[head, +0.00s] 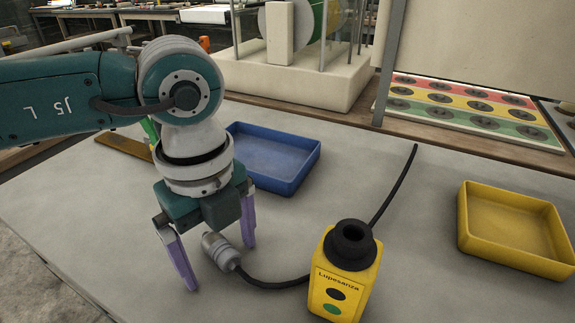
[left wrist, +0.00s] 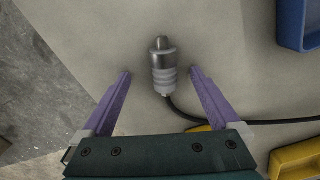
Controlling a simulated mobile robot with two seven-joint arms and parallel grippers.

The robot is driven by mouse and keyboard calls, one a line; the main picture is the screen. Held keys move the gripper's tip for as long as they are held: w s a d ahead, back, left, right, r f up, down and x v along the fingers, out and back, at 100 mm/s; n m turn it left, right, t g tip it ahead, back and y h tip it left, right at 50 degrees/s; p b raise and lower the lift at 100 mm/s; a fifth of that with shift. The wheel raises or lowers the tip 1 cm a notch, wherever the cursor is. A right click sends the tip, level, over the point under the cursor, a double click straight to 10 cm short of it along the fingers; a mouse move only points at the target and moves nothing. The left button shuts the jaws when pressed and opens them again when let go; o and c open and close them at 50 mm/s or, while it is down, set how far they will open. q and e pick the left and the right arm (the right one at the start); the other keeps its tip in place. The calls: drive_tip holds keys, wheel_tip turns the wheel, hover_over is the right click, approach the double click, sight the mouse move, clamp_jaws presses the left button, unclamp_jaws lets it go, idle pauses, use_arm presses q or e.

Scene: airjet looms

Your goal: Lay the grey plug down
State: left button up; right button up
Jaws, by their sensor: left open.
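The grey plug (head: 221,251) lies on the grey table, with its black cable running right to the yellow device. In the left wrist view the plug (left wrist: 163,68) lies between and just beyond the fingertips, with a gap on each side. My left gripper (head: 220,264) is open above the table around the plug, its purple fingers apart and not touching it. The left gripper also shows in the left wrist view (left wrist: 160,74). My right gripper is in neither view.
The yellow device (head: 345,280) with a black round top stands right of the plug. A blue tray (head: 290,187) lies behind the gripper, and a yellow tray (head: 510,262) lies at the right. The table front is clear.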

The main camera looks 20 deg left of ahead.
use_arm(q)
wheel_tip(320, 180, up, 7)
drive_tip(key=p, duration=0.7)
drive_tip(key=shift+r, duration=0.1)
idle(0.4)
